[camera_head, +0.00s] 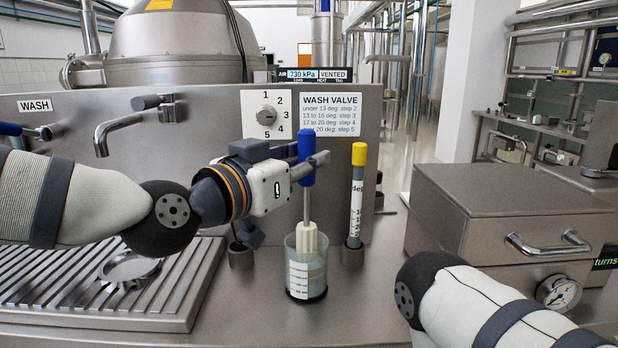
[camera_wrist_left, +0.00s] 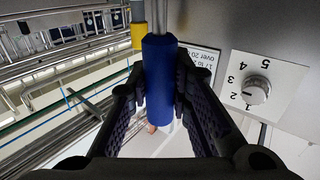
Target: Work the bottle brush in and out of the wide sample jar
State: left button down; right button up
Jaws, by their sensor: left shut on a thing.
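The bottle brush has a blue handle (camera_head: 306,158), a thin metal shaft and a pale brush head (camera_head: 306,238). It stands upright over the wide sample jar (camera_head: 307,279), with the lower part of the head inside the jar and the top above the rim. My left gripper (camera_head: 308,170) is shut on the blue handle. In the left wrist view the handle (camera_wrist_left: 159,80) sits between the dark fingers. My right arm enters at the lower right; its gripper is not in view.
A yellow-capped thermometer tube (camera_head: 355,205) stands upright just right of the jar. A ribbed drain tray (camera_head: 170,308) lies to the left under a tap (camera_head: 120,130). A steel box (camera_head: 510,215) with a handle stands at the right. The wash valve knob (camera_head: 266,115) is behind.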

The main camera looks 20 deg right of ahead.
pick_arm(q)
notch_tip(320, 180, up, 2)
jog(key=shift+r, duration=0.2)
jog(key=shift+f, duration=0.3)
pick_arm(e)
jog(key=shift+w+r, duration=0.35)
pick_arm(q)
notch_tip(320, 180, down, 8)
jog(key=shift+w+r+b, duration=0.1)
jog(key=shift+b, duration=0.55)
jog(key=r+p, duration=0.1)
jog(key=r, duration=0.3)
jog(key=r+p, duration=0.1)
jog(key=r, duration=0.2)
jog(key=shift+s+r, duration=0.2)
jog(key=shift+r, duration=0.45)
jog(key=shift+w+f, duration=0.15)
pick_arm(e)
jog(key=shift+w+r+t, duration=0.3)
jog(key=shift+w+r, duration=0.15)
jog(key=shift+w, duration=0.05)
pick_arm(q)
notch_tip(320, 180, up, 8)
jog(key=shift+r+p, duration=0.1)
jog(key=shift+p, duration=0.4)
pick_arm(e)
jog(key=shift+w+r+t, duration=0.3)
jog(key=shift+w+r, duration=0.25)
jog(key=shift+w, duration=0.05)
